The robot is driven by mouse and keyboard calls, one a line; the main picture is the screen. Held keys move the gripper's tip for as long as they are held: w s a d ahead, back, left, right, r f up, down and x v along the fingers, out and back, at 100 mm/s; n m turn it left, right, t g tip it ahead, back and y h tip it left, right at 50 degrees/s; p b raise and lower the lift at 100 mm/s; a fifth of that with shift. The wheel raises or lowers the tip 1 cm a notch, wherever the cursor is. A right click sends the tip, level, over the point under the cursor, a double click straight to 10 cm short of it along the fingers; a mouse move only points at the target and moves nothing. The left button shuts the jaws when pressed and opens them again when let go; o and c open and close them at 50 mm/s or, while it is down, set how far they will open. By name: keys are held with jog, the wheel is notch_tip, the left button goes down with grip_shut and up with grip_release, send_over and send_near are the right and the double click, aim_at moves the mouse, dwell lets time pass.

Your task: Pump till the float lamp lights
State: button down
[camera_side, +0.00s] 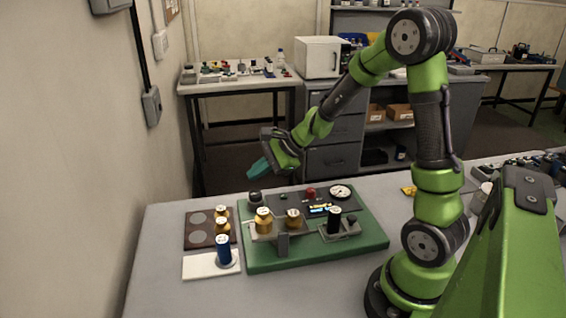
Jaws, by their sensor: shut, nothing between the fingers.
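A green board (352,242) lies on the table and carries the rig. On it stand a brass-coloured cylinder (263,221), a second brass piece (293,219) and a black cylinder (334,220). A dark panel at its back has a red knob or lamp (310,192), a small green dot (284,197), a lit yellow and blue display (319,210) and a round white gauge (340,191). A dark rounded knob (254,197) sits at the back left corner. My gripper (259,169) is shut and empty, in the air above the back left of the board. Which light is the float lamp, I cannot tell.
Left of the board, a brown tray (199,230) with round grey spots holds small brass pieces (222,227). The table's front left is clear.

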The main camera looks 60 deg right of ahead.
aim_at(259, 194)
jog(key=shift+r, duration=1.1)
dwell(2.1)
notch_tip(259, 194, up, 4)
jog(key=shift+f, duration=0.1)
jog(key=shift+f, duration=0.1)
jog(key=shift+f, duration=4.35)
jog(key=shift+f, duration=0.4)
